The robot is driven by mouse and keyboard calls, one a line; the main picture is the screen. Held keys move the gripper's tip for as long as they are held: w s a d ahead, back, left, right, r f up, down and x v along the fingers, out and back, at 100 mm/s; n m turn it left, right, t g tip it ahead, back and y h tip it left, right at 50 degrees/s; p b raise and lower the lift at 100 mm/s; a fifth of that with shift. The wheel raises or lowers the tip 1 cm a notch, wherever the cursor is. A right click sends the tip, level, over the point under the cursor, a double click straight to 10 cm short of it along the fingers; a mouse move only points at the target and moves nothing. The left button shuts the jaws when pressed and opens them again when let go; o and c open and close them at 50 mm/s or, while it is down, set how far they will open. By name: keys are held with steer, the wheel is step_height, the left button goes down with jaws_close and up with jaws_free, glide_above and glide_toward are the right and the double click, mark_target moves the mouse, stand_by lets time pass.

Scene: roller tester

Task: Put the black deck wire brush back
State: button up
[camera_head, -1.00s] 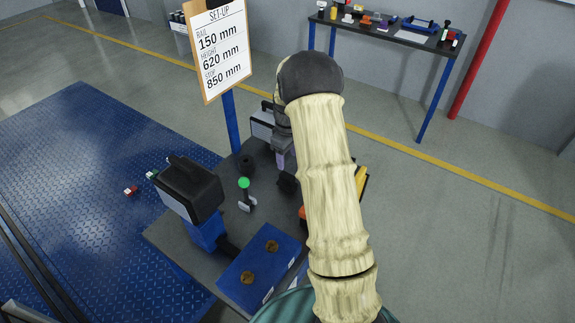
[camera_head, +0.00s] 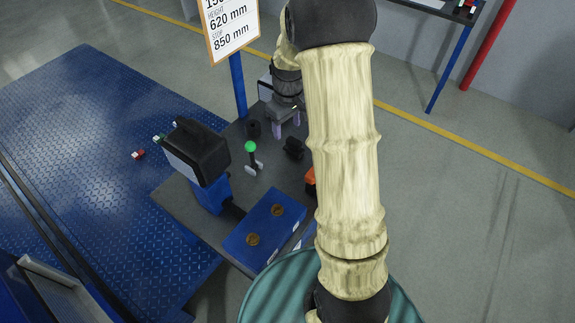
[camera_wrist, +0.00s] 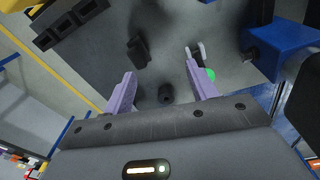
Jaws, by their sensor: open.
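My gripper (camera_head: 287,128) is open, with its two lilac fingers apart and nothing between them, over the dark table (camera_head: 183,199). In the wrist view my gripper (camera_wrist: 162,82) points down at the tabletop. A short black cylinder (camera_wrist: 166,93) shows between the fingers, below them; it also shows in the head view (camera_head: 253,129), left of my gripper. A black lumpy piece (camera_head: 294,149) lies on the table just in front of my gripper; it also shows in the wrist view (camera_wrist: 138,51). I cannot tell for sure which of these is the wire brush.
A green-knobbed lever (camera_head: 251,147), a black-and-blue monitor unit (camera_head: 198,152) and a blue block with two brown discs (camera_head: 245,222) stand on the table. A set-up sign (camera_head: 230,30) rises behind on a blue post. An orange item (camera_head: 310,181) is partly hidden by my arm.

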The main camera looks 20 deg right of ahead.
steer(key=s+a+r+m+t, duration=0.1)
steer(key=s+a+r+m, duration=0.1)
steer(key=s, duration=0.7)
steer(key=s+a+r+m, duration=0.2)
steer(key=s+a, duration=0.3)
steer(key=s, duration=0.4)
steer(key=shift+s+r+t, duration=0.3)
steer(key=shift+s+t, duration=0.05)
steer(key=shift+t, duration=0.05)
steer(key=shift+a+r, duration=0.1)
steer(key=shift+r+p, duration=0.3)
steer(key=shift+p, duration=0.1)
